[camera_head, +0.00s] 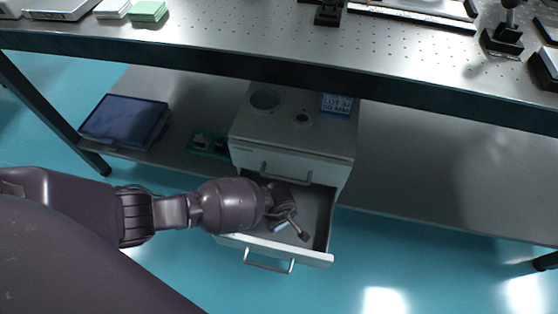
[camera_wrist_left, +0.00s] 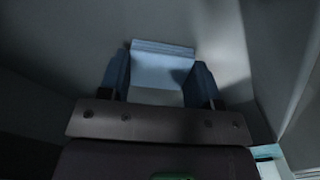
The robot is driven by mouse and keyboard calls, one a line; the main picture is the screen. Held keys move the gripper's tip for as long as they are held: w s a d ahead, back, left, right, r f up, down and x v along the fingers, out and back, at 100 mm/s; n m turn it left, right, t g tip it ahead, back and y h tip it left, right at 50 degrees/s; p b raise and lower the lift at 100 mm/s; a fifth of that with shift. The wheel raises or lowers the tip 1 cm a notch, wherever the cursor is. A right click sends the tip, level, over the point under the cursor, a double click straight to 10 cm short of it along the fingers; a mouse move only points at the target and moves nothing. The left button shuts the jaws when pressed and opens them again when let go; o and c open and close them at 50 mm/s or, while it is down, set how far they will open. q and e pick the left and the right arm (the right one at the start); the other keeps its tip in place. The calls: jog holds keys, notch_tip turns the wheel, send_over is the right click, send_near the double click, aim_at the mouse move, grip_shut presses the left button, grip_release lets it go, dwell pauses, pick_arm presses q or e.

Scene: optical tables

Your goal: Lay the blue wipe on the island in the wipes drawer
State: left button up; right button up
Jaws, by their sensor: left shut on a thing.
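The open lower drawer (camera_head: 318,208) of a small white cabinet is pulled out under the table, its grey interior partly hidden by my left arm. My left gripper (camera_head: 290,228) reaches down inside this drawer. It is shut on the blue wipe (camera_head: 281,226), of which only a small pale-blue piece shows in the head view. In the left wrist view the folded blue wipe (camera_wrist_left: 162,65) sits between the two fingers of the gripper (camera_wrist_left: 160,82), close to the grey drawer surfaces. I cannot tell whether it touches the drawer floor. My right gripper is not in view.
The cabinet's upper drawer (camera_head: 285,168) is shut above. A blue labelled box (camera_head: 337,104) stands on the cabinet top. A dark blue tray-like case (camera_head: 124,120) lies on the shelf at left. Green (camera_head: 148,11) and white (camera_head: 112,8) stacks lie on the perforated table (camera_head: 260,45) overhead.

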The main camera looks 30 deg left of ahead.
pick_arm(q)
jog(key=shift+f, duration=0.15)
jog(key=o, duration=0.9)
jog(key=shift+r, duration=0.25)
notch_tip(320, 180, up, 12)
jog(key=p, duration=0.5)
jog(key=shift+f, duration=0.1)
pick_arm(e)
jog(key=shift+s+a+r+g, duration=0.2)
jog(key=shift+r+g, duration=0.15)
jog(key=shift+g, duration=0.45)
